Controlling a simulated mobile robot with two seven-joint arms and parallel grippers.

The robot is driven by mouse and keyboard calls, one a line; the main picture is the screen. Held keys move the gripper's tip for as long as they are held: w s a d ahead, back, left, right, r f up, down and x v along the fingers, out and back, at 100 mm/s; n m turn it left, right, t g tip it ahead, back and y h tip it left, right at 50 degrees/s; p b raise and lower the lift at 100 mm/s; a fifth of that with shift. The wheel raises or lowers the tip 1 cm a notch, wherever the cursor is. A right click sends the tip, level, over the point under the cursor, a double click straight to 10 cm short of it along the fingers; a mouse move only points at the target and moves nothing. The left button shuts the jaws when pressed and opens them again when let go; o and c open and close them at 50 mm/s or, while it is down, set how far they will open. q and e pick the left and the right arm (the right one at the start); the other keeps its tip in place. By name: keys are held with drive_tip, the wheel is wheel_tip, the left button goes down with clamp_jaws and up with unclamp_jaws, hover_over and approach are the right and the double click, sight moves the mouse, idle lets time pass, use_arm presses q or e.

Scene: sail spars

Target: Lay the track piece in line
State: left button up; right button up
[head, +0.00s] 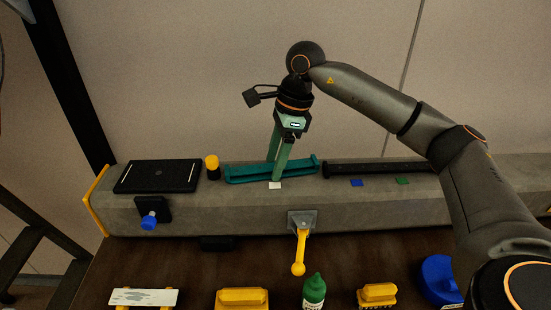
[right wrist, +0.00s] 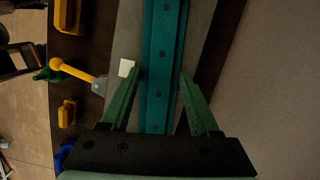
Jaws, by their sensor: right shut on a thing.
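The teal track piece (head: 243,173) lies along the top of the grey beam (head: 240,210), or just above it; I cannot tell if it touches. It is angled a little, its right end farther back. Its right end is close to the left end of a black rail (head: 375,168) on the beam. My right gripper (head: 273,168) points down from above, shut on the teal piece near its middle. In the right wrist view the green fingers stand either side of the teal piece (right wrist: 161,60). My left gripper is not in view.
A black plate (head: 158,176) and a yellow-topped cylinder (head: 212,166) stand left of the teal piece. White (head: 275,185), blue (head: 357,183) and green (head: 402,181) squares mark the beam. A yellow lever (head: 301,250) hangs in front. A green bottle (head: 314,291) and yellow-handled tools stand below.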

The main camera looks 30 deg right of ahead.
drive_tip(key=shift+r, duration=0.1)
idle(0.4)
drive_tip(key=shift+s, duration=0.1)
drive_tip(key=shift+s+m, duration=0.6)
drive_tip(key=shift+m, duration=0.2)
drive_tip(key=o, duration=1.2)
drive_tip(key=shift+c, duration=0.8)
drive_tip(key=shift+r, duration=0.1)
